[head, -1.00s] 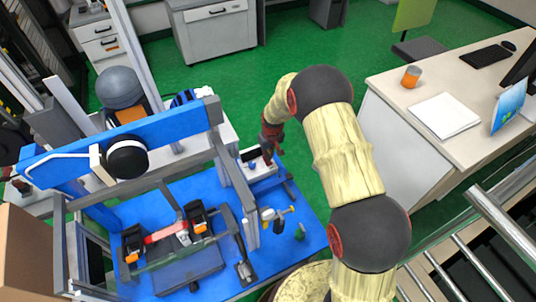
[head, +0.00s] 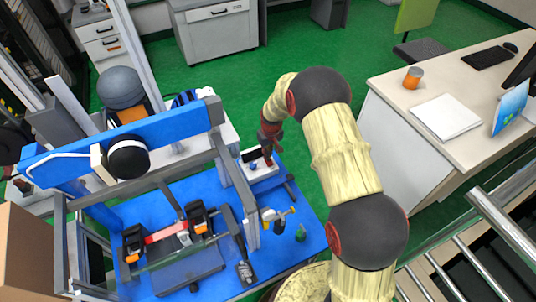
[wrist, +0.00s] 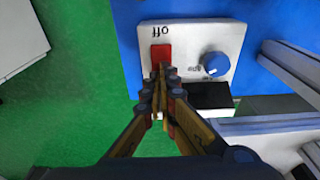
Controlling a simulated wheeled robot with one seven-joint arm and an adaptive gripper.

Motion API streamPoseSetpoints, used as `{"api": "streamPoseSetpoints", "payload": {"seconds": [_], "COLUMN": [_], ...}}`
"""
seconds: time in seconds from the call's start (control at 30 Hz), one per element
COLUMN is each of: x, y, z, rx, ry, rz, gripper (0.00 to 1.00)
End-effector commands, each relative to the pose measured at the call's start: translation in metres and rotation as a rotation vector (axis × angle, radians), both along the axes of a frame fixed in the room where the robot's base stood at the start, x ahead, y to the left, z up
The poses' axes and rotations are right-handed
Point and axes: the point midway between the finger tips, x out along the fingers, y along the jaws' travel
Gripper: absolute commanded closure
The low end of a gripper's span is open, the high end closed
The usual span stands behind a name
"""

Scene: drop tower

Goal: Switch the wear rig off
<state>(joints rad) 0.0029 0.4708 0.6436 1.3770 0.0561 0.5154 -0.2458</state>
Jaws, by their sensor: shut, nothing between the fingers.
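The wear rig's control box (wrist: 222,52) is white, with a red rocker switch (wrist: 161,54) under the word "off", a blue knob (wrist: 213,63) and a dark display (wrist: 208,95). In the head view the box (head: 262,172) stands at the right of the blue rig table. My gripper (wrist: 162,70) is shut and empty, its fingertips over the lower part of the red switch. I cannot tell whether they touch it or which way the switch is tipped. In the head view my gripper (head: 268,152) is just above the box, partly hiding it.
The blue rig frame (head: 120,130) rises left of the box, with a grey upright (head: 236,175) close beside it. A blue table (head: 290,255) carries clamps and small tools. A desk (head: 400,105) stands at right, a metal railing (head: 500,215) at lower right.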

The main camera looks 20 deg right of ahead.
Motion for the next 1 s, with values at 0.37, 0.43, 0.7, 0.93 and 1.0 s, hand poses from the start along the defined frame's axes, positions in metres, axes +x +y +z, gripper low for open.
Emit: {"api": "streamPoseSetpoints", "payload": {"seconds": [0.37, 0.43, 0.7, 0.93, 1.0], "x": [-0.01, -0.016, -0.032, -0.035, -0.035], "y": [0.0, -0.001, -0.004, -0.005, -0.005], "z": [0.074, 0.087, 0.121, 0.127, 0.127], "rx": [0.0, 0.0, 0.0, 0.0, 0.0], "ry": [-0.003, -0.003, -0.001, 0.0, 0.0], "rz": [-0.001, -0.001, -0.001, 0.0, 0.0], "gripper": [1.0, 1.0, 1.0, 1.0, 1.0]}}
